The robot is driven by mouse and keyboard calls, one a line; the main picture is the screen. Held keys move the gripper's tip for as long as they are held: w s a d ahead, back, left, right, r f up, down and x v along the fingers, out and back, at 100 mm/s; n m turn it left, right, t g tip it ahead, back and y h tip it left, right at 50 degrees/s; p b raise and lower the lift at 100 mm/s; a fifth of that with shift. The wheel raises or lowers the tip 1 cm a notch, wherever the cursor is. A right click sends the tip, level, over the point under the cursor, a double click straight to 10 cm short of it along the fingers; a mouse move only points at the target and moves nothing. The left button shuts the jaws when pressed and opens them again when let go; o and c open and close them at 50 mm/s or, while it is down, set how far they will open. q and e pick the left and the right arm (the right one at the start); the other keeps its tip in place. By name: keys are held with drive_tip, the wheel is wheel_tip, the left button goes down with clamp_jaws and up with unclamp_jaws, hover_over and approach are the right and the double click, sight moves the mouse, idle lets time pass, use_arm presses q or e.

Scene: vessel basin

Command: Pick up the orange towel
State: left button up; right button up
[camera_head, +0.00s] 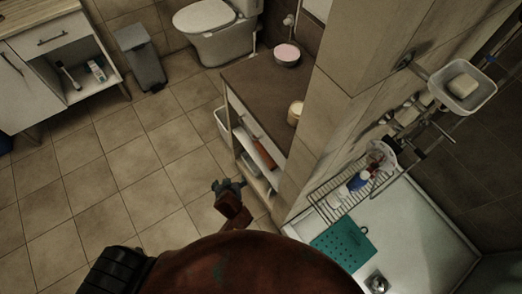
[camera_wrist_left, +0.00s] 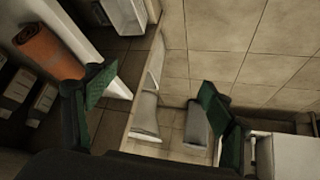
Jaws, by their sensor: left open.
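The orange towel (camera_head: 265,153) is rolled up and lies in the open shelf of the brown-topped cabinet (camera_head: 262,90) in the head view. It also shows in the left wrist view (camera_wrist_left: 46,50) at the upper left, outside the jaws and beyond the left finger. My left gripper (camera_head: 227,187) is in front of the cabinet's open side, below and left of the towel in the head view, apart from it. In the left wrist view my left gripper (camera_wrist_left: 156,97) has its green-padded fingers spread wide with nothing between them. My right gripper is not in view.
Light rolled or folded items (camera_wrist_left: 16,88) lie beside the towel on the shelf. A pink-topped round container (camera_head: 287,54) stands on the cabinet top. A toilet (camera_head: 222,45), a grey bin (camera_head: 140,57) and a shower tray (camera_head: 425,235) stand around. The tiled floor at left is clear.

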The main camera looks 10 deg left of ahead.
sight(264, 153)
use_arm(q)
drive_tip(key=w+d+t, duration=0.1)
drive_tip(key=w+d, duration=0.2)
drive_tip(key=w, duration=0.2)
drive_tip(key=w+d+t, duration=0.1)
drive_tip(key=w+d, duration=0.2)
drive_tip(key=w, duration=0.3)
drive_tip(key=w+d+n+t+h+b, duration=0.1)
drive_tip(key=w+d, duration=0.3)
drive_tip(key=w, duration=0.1)
drive_tip(key=shift+w+d+t, duration=0.1)
drive_tip(key=shift+w+t, duration=0.1)
drive_tip(key=shift+t, duration=0.1)
drive_tip(key=shift+w+f, duration=0.3)
drive_tip(key=b+x, duration=0.1)
drive_tip(key=x, duration=0.3)
drive_tip(key=shift+d+b, duration=0.1)
drive_tip(key=shift+b, duration=0.3)
drive_tip(key=shift+w+f, duration=0.2)
drive_tip(key=shift+w, duration=0.15)
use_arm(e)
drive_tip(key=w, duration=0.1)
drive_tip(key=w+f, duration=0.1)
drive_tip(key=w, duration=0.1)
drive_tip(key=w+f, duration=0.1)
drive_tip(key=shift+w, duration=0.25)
use_arm(q)
drive_tip(key=c, duration=1.4)
drive_tip(key=shift+o, duration=0.2)
drive_tip(key=shift+r, duration=0.1)
